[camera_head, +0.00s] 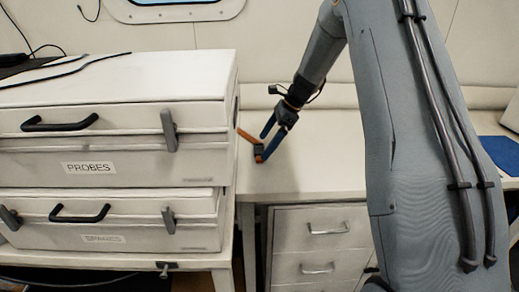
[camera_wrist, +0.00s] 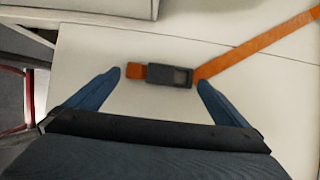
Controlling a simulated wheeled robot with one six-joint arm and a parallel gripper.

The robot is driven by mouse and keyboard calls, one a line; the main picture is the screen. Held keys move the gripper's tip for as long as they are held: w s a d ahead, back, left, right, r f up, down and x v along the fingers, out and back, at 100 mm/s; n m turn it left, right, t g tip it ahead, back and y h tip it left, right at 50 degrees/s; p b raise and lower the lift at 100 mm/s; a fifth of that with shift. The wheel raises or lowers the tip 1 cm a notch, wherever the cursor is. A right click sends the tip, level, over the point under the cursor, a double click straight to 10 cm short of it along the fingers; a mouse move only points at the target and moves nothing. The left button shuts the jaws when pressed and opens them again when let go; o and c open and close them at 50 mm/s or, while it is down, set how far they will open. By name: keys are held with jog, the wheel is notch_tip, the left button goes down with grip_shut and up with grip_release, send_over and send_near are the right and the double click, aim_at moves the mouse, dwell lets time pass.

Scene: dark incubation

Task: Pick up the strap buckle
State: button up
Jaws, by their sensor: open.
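The strap buckle (camera_wrist: 169,75) is a dark grey rectangular piece on an orange strap (camera_wrist: 260,46). It lies on the white table top. In the wrist view it sits between and just beyond the two blue fingertips of my gripper (camera_wrist: 160,80), which are spread wide and empty. In the head view the buckle (camera_head: 258,153) shows near the table's front left edge, with my gripper (camera_head: 266,143) right over it and partly covering it. Whether the fingers touch the buckle or strap cannot be told.
A white case labelled PROBES (camera_head: 110,165) is stacked on a second case (camera_head: 120,235), close to the left of my gripper. White drawers (camera_head: 318,240) are under the table (camera_head: 315,160). The table top to the right is clear. A blue item (camera_head: 503,153) lies at far right.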

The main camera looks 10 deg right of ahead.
jog(key=shift+x, duration=1.1)
jog(key=c, duration=0.8)
jog(key=shift+c, duration=0.2)
jog(key=shift+r, duration=0.1)
notch_tip(320, 180, up, 10)
jog(key=b, duration=0.2)
